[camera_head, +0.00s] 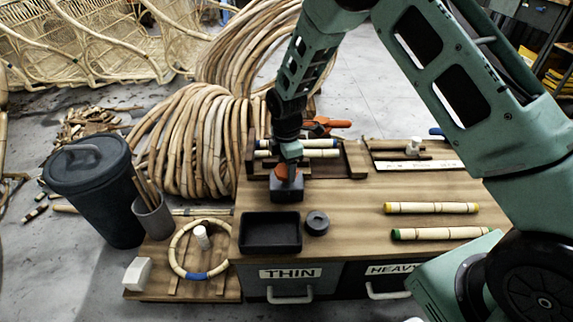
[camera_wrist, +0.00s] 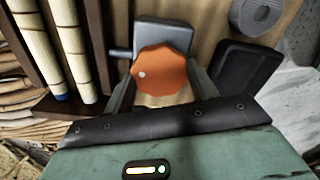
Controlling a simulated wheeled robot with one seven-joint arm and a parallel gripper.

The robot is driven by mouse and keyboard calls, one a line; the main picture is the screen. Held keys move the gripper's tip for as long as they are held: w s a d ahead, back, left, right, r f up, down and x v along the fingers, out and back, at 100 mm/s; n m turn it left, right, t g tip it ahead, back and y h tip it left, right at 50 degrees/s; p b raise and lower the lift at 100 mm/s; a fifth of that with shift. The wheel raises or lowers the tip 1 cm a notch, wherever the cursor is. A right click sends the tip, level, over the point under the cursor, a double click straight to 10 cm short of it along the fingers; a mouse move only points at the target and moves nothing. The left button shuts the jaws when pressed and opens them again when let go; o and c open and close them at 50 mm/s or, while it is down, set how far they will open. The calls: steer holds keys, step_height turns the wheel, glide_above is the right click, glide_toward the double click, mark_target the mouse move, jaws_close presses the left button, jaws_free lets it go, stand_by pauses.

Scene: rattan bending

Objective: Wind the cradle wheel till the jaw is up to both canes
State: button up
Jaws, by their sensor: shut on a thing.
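My gripper (camera_head: 288,160) points down at the orange cradle wheel (camera_head: 284,171) on its dark block (camera_head: 287,190). In the wrist view, my gripper's fingers (camera_wrist: 163,84) are shut on either side of the scalloped orange wheel (camera_wrist: 163,70), which has a pale dot at its left. Two pale canes lie side by side in the dark wooden cradle (camera_head: 357,160); the wrist view shows the outer cane (camera_wrist: 33,42) and the inner cane (camera_wrist: 70,42). A dark bar (camera_wrist: 102,45), perhaps the jaw, runs beside the inner cane.
A black tray (camera_head: 270,232) and a dark round piece (camera_head: 317,223) sit in front of the block. Two loose canes, one yellow-ended (camera_head: 432,208) and one green-ended (camera_head: 440,233), lie at right. An orange-handled clamp (camera_head: 325,124) is behind the cradle. The bench middle is clear.

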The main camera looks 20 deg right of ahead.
steer(key=shift+r+m+p, duration=0.2)
steer(key=shift+m+p, duration=1)
steer(key=shift+p, duration=0.05)
steer(key=m+p, duration=0.2)
steer(key=m, duration=0.1)
steer(key=shift+m+p, duration=0.3)
steer(key=m+p, duration=0.2)
steer(key=m, duration=0.1)
steer(key=shift+m, duration=0.4)
steer(key=m+p, duration=0.1)
steer(key=m, duration=0.2)
steer(key=shift+m+p, duration=0.3)
steer(key=m+p, duration=0.1)
steer(key=m, duration=0.3)
steer(key=shift+f+p, duration=0.1)
steer(key=shift+p, duration=0.25)
steer(key=shift+m+p, duration=0.55)
steer(key=shift+m, duration=1.75)
steer(key=shift+f, duration=0.1)
